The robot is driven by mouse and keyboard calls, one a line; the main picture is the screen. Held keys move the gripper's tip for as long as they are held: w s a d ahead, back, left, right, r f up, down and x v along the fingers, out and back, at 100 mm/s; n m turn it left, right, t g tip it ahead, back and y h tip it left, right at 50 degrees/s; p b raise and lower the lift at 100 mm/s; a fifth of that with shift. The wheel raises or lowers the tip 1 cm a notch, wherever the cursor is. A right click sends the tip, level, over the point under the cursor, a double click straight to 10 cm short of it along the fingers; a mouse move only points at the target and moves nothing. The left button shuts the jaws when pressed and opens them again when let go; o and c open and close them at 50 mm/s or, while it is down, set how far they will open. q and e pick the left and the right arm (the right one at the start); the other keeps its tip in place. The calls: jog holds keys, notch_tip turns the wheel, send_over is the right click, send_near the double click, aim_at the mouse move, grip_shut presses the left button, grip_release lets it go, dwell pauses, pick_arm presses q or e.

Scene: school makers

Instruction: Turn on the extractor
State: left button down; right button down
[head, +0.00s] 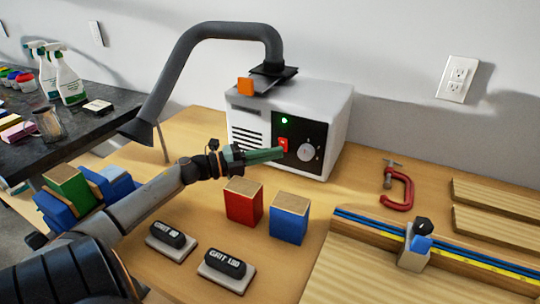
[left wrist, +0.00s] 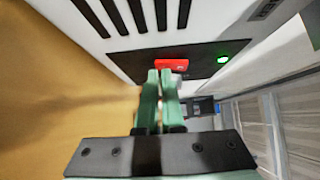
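The extractor (head: 330,105) is a white box with a grey bent hose (head: 185,60) on the wooden table. Its black front panel carries a red switch (head: 284,144), a round dial (head: 306,152) and a lit green light (head: 284,121). My left gripper (head: 280,154) has its green fingers together at the red switch. In the left wrist view the fingertips (left wrist: 160,74) lie at the edge of the red switch (left wrist: 172,65), and the green light (left wrist: 222,59) is lit there too. I cannot tell whether they press it. My right gripper is not in view.
A red block (head: 243,205) and a blue block (head: 288,222) stand in front of the extractor. Two sanding blocks (head: 228,265) lie nearer. A red clamp (head: 398,188) and a wooden board with a blue rail (head: 380,270) are at right.

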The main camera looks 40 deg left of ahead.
pick_arm(q)
jog(key=shift+a, duration=0.3)
jog(key=shift+s+a+f, duration=0.1)
jog(key=shift+s, duration=0.1)
jog(key=shift+d+p+v, duration=0.1)
jog(key=shift+p+v, duration=0.15)
jog(key=shift+v, duration=1.45)
jog(key=shift+d+p+v, duration=0.15)
jog(key=shift+p+v, duration=0.1)
jog(key=shift+v, duration=1.4)
